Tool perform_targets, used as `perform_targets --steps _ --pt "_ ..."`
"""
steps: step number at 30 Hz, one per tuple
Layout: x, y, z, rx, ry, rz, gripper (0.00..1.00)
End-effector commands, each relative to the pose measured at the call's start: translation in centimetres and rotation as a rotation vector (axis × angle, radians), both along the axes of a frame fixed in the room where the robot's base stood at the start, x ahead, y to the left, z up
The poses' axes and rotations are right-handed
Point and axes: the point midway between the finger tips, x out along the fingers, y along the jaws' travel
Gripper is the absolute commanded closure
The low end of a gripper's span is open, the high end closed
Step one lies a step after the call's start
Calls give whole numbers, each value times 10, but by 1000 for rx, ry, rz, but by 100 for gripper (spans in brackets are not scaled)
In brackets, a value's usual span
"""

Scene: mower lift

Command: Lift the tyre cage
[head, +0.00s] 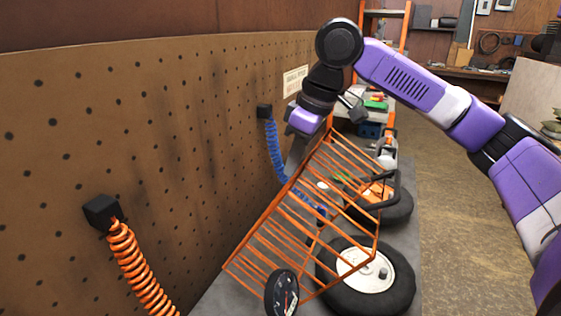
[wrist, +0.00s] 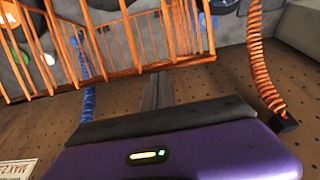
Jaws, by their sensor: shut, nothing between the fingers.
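The tyre cage (head: 271,206) is an orange wire frame of bars and rails, standing tilted over the bench with its long upper rail towards the pegboard wall. A black tyre (head: 398,288) with a white hub lies at its lower right. In the head view my gripper (head: 291,172) points down beside the cage's far upper part, on the wall side. In the wrist view the closed grey fingers (wrist: 158,80) end close to the cage's orange rail (wrist: 110,76). I cannot tell whether they touch it. My gripper is shut with nothing between its fingers.
An orange coiled hose (head: 138,265) and a blue coiled hose (head: 274,148) hang from the pegboard (head: 150,130) close to the cage. A round black gauge (head: 283,292) is at the near end. Open floor (head: 450,220) lies to the right of the bench.

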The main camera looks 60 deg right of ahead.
Motion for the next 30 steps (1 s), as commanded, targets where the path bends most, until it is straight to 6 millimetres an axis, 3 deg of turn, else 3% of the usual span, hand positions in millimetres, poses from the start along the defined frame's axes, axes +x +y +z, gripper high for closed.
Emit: perform_targets --steps 11,17,22,30 --pt "-1 0 0 0 0 0 100" --pt "13 2 11 3 -1 2 100" --pt "40 7 28 4 0 5 100" --pt "21 2 77 -1 -2 1 100"
